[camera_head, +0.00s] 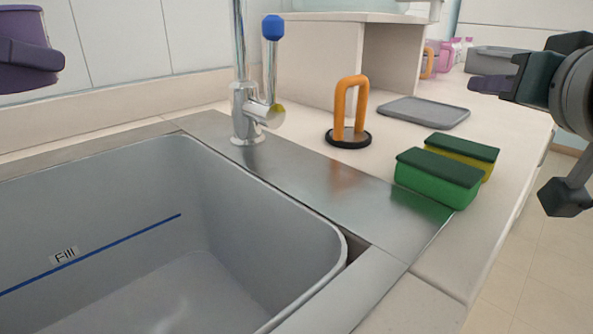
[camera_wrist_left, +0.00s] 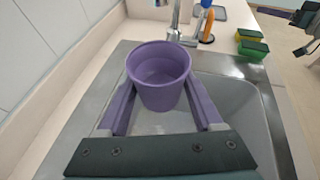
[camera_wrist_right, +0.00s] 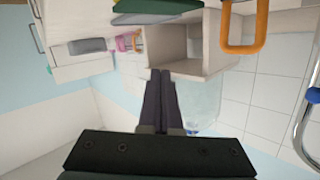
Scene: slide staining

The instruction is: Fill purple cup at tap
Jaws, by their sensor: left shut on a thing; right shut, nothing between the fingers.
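The purple cup (camera_head: 24,24) is partly cut off at the upper left of the head view. In the left wrist view the cup (camera_wrist_left: 160,75) is upright and looks empty, between the purple fingers of my left gripper (camera_wrist_left: 158,108). My left gripper's fingers (camera_head: 38,62) show against the cup in the head view. The chrome tap (camera_head: 245,112) stands behind the grey sink basin (camera_head: 200,190), with a blue-tipped lever (camera_head: 272,60); its spout end is out of view and no water shows. My right gripper (camera_head: 482,83) is shut and empty above the counter's right side; its fingers touch in the right wrist view (camera_wrist_right: 160,85).
An orange-handled tool (camera_head: 350,110) stands right of the tap. Two green-topped sponges (camera_head: 440,178) lie near the counter's right edge, and a flat grey tray (camera_head: 425,112) lies behind them. A label reading "Fill" and a blue line (camera_head: 120,242) mark the basin wall.

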